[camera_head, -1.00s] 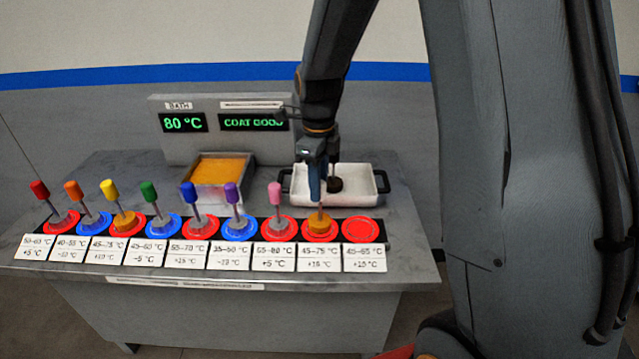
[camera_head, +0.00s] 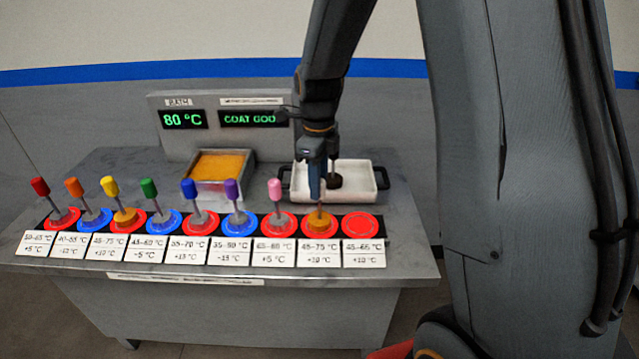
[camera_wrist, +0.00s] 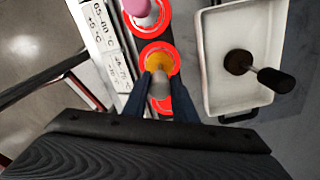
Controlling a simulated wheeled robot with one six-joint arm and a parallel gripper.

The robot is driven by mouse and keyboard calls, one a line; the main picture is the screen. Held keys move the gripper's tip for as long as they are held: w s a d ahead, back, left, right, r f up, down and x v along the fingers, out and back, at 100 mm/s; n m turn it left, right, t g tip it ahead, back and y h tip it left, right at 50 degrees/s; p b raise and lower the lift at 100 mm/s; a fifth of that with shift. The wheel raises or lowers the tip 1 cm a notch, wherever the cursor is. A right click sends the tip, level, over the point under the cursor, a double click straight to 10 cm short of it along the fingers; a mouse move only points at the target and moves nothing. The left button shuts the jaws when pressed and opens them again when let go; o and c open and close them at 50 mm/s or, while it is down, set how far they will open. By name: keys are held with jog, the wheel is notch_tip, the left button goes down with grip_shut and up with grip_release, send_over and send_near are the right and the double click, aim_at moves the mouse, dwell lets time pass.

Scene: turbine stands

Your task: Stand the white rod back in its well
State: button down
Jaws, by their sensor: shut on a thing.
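My gripper (camera_head: 315,185) is shut on the white rod, whose pale handle (camera_wrist: 160,88) shows between the fingers in the wrist view. In the head view the fingers hide the handle. The rod's orange-coated lower end (camera_head: 319,222) is at the red-ringed well (camera_head: 305,229), second from the right in the row. The rod looks upright there. I cannot tell whether its end rests on the bottom of the well.
Rods with coloured handles, such as the pink one (camera_head: 275,190), stand to the left. The rightmost well (camera_head: 359,225) is empty. A white tray (camera_head: 372,180) holds a dark rod (camera_wrist: 265,75). The orange bath (camera_head: 220,165) is behind the row.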

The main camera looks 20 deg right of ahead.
jog(key=shift+s+f, duration=0.25)
jog(key=shift+f, duration=0.3)
jog(key=c, duration=1.9)
grip_release()
jog(key=o, duration=0.4)
jog(key=shift+w+f, duration=0.1)
jog(key=shift+w, duration=0.05)
jog(key=shift+o, duration=1)
jog(key=shift+o, duration=0.5)
jog(key=shift+r, duration=0.2)
jog(key=shift+w+r, duration=0.1)
jog(key=shift+r, duration=0.1)
jog(key=shift+r+p, duration=2.95)
jog(key=shift+r, duration=0.5)
